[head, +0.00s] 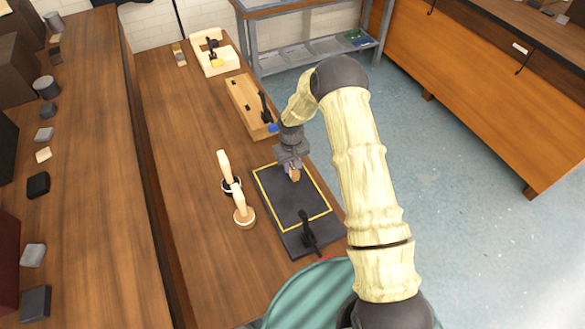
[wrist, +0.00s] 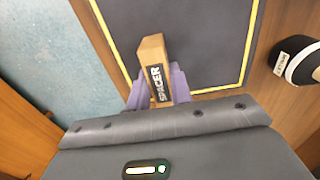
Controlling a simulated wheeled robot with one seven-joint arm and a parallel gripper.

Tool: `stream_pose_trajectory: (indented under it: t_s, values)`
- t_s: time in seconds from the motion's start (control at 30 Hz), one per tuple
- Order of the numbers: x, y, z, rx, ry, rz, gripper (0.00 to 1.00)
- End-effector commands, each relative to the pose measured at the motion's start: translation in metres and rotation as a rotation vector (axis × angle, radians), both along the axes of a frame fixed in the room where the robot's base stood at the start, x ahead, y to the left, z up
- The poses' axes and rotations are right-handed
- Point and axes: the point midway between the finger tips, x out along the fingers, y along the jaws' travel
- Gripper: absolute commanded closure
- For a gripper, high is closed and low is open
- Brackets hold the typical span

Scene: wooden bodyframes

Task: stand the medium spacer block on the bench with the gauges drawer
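A wooden block labelled SPACER (wrist: 154,58) sits between the purple fingers of my gripper (wrist: 158,90) in the wrist view, with both fingers against its sides. In the head view my gripper (head: 293,168) points down over the dark mat with a yellow border (head: 290,205), and the tan block (head: 295,175) shows below it. I cannot tell whether the block touches the mat. Its size relative to other spacers does not show. An orange-brown bench (head: 470,75) at the right has a small white label (head: 520,48), too small to read.
A black clamp-like tool (head: 307,232) stands on the mat. A wooden box (head: 250,105) and a pale tray (head: 213,58) lie farther back. Several small blocks line the left bench (head: 85,170). Blue floor (head: 450,190) is open.

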Motion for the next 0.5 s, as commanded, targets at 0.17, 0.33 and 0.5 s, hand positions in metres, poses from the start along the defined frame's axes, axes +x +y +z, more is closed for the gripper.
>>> stream_pose_trajectory:
  t_s: [0.17,0.33,0.5]
  values:
    - [0.0,0.001,0.0,0.0,0.0,0.001,1.0]
    - [0.0,0.0,0.001,0.0,-0.001,0.0,1.0]
    - [0.001,0.0,0.012,0.001,-0.004,-0.001,1.0]
